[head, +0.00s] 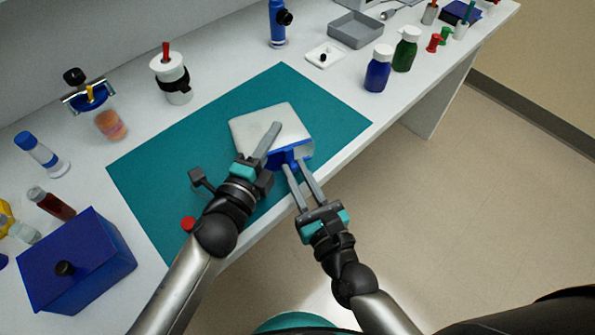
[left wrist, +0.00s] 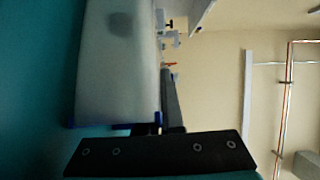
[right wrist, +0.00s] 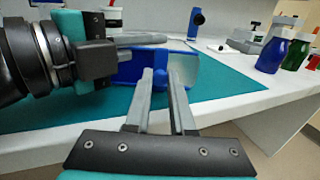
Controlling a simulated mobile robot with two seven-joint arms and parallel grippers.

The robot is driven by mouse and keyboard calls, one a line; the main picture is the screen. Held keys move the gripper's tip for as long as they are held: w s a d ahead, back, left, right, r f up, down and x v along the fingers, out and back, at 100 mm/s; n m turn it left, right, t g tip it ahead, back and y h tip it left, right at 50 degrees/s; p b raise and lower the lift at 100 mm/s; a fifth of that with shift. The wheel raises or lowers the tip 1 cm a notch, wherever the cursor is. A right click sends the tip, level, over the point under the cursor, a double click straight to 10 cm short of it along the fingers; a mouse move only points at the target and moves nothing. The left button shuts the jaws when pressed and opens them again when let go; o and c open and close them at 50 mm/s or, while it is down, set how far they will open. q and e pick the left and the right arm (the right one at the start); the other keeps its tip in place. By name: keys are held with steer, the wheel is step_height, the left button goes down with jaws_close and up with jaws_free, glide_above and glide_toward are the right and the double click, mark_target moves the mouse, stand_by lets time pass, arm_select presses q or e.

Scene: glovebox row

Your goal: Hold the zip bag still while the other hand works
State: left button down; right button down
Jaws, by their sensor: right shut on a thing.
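The zip bag (head: 268,122) is a pale grey pouch with a blue strip along its near edge, over the teal mat (head: 330,105). My left gripper (head: 270,140) reaches it from the left, with one finger across its upper face. The other finger is hidden, so its closure is unclear. The left wrist view shows the bag (left wrist: 118,60) beside the visible finger. My right gripper (head: 300,168) is shut on a small blue part at the bag's near edge. The right wrist view shows this blue part (right wrist: 160,84) between the fingertips, and the blue opening behind.
A blue box (head: 85,265) stands at the bench's left end, near several bottles. A white jar (head: 172,85), grey tray (head: 355,30), blue bottle (head: 378,70) and green bottle (head: 405,50) stand behind the mat. The mat's right part is clear.

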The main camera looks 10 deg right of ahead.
mark_target(318, 177)
steer(key=shift+d, duration=0.15)
stand_by(0.6)
steer(key=shift+w+d, duration=0.2)
steer(key=shift+d, duration=0.5)
steer(key=shift+w+d, duration=0.25)
steer(key=shift+d, duration=0.45)
steer(key=shift+w+d, duration=0.2)
steer(key=shift+d, duration=0.5)
steer(key=c, duration=0.7)
jaws_free()
steer(key=shift+c, duration=0.2)
steer(key=shift+a, duration=0.1)
steer(key=shift+s, duration=0.1)
steer(key=v, duration=1.2)
arm_select(q)
steer(key=shift+c, duration=1.8)
jaws_free()
